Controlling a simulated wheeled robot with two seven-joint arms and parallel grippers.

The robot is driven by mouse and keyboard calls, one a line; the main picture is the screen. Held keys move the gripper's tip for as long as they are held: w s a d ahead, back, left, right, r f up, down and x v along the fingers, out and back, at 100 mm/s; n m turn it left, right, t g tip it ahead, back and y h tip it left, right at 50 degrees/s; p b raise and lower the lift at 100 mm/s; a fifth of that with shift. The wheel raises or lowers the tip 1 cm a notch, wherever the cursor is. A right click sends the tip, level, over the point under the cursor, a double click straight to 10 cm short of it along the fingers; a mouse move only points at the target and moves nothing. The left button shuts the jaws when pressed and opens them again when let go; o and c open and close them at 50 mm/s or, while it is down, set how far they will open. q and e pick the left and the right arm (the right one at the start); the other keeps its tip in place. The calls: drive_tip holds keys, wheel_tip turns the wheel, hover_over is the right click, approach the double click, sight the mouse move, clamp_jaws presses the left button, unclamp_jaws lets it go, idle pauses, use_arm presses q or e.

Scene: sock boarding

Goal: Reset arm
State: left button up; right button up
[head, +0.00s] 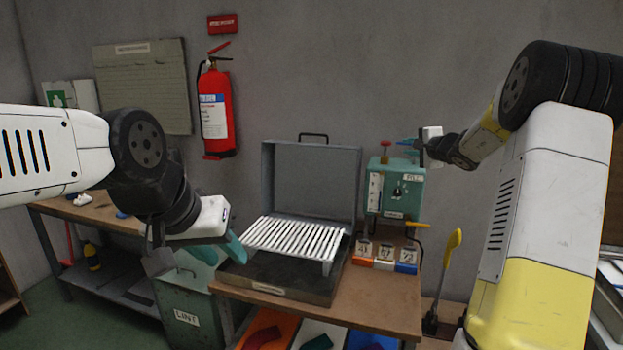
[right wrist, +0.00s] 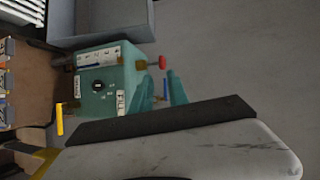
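My left gripper (head: 220,250) is at the front left of the bench, its two teal fingers apart with nothing seen between them. It hangs beside the slatted white rack (head: 295,238) and above the green LINT bin (head: 188,318). My right gripper (head: 408,148) is raised near the top of the green FILL box (head: 402,188), its fingers small in this view.
An open grey case (head: 315,180) stands behind the rack on the wooden bench (head: 375,300). Numbered blocks (head: 385,258) sit at its right. A yellow-handled tool (head: 452,245) stands further right. A fire extinguisher (head: 215,110) hangs on the wall.

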drive_tip(key=s+a+r+n+g+y, duration=0.3)
drive_tip(key=s+a+r+n, duration=0.15)
drive_tip(key=s+a, duration=0.65)
drive_tip(key=s+a+f+n+g, duration=0.1)
drive_tip(key=s+a+n+g, duration=0.15)
drive_tip(key=s+a, duration=0.4)
drive_tip(key=s+a+n+g, duration=0.1)
drive_tip(key=s+a+n, duration=0.25)
drive_tip(key=s, duration=0.55)
drive_tip(key=s+d+f+n+g+h, duration=0.1)
drive_tip(key=s+f, duration=0.3)
drive_tip(key=s, duration=0.6)
drive_tip(key=s+d+f+n+g+h, duration=0.1)
drive_tip(key=s+d+f+n+h, duration=0.2)
drive_tip(key=s, duration=0.7)
wheel_tip(320, 180, down, 2)
drive_tip(key=shift+d+f+n+h, duration=0.1)
drive_tip(key=shift+d+n+h, duration=0.2)
drive_tip(key=shift+d+n, duration=0.2)
drive_tip(key=shift+g, duration=0.25)
